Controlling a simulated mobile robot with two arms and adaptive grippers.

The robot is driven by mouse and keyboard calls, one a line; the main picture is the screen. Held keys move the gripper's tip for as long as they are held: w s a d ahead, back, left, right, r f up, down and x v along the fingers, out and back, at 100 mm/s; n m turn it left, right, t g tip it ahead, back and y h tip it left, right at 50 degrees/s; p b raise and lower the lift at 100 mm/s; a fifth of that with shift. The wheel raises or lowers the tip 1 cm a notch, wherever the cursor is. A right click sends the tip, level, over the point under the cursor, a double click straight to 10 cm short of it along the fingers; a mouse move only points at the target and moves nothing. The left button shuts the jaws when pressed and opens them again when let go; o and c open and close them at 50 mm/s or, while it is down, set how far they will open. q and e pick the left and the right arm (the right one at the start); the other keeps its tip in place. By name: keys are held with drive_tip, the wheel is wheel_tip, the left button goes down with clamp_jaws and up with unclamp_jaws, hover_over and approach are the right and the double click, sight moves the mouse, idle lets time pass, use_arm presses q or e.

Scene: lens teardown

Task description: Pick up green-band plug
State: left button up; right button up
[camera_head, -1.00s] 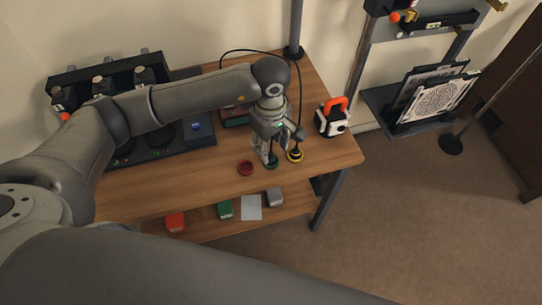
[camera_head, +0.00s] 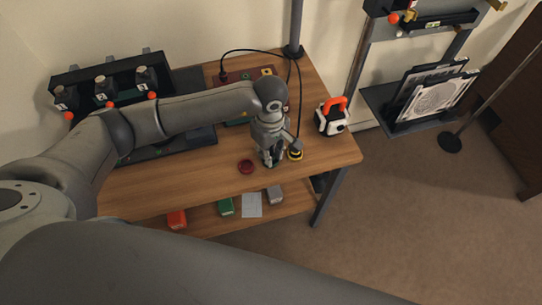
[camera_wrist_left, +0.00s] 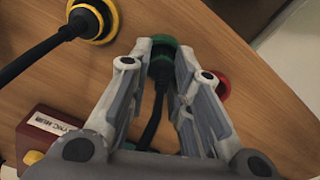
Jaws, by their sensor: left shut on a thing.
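The green-band plug (camera_wrist_left: 161,46) is between the fingertips of my left gripper (camera_wrist_left: 164,52) in the left wrist view, its black cable running back between the fingers. The gripper is shut on it. In the head view my left gripper (camera_head: 271,160) points down at the front right of the wooden table and mostly hides the plug. I cannot tell whether the plug touches the table. My right gripper is not in view.
A yellow-ringed plug (camera_head: 295,154) is close to the right of the gripper. A red plug or ring (camera_head: 246,167) lies to its left. The red hub box (camera_wrist_left: 50,137) shows in the wrist view. An orange-handled device (camera_head: 332,120) stands at the table's right.

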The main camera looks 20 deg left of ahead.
use_arm(q)
drive_tip(key=shift+r, duration=0.15)
drive_tip(key=shift+r+b, duration=0.5)
drive_tip(key=shift+r, duration=0.1)
drive_tip(key=s+d+r+b, duration=0.3)
drive_tip(key=s+d+r, duration=0.6)
drive_tip(key=s+r, duration=0.1)
drive_tip(key=shift+s+d+r+b, duration=0.15)
drive_tip(key=shift+d+r+b, duration=0.2)
drive_tip(key=shift+r, duration=0.4)
drive_tip(key=shift+a, duration=0.1)
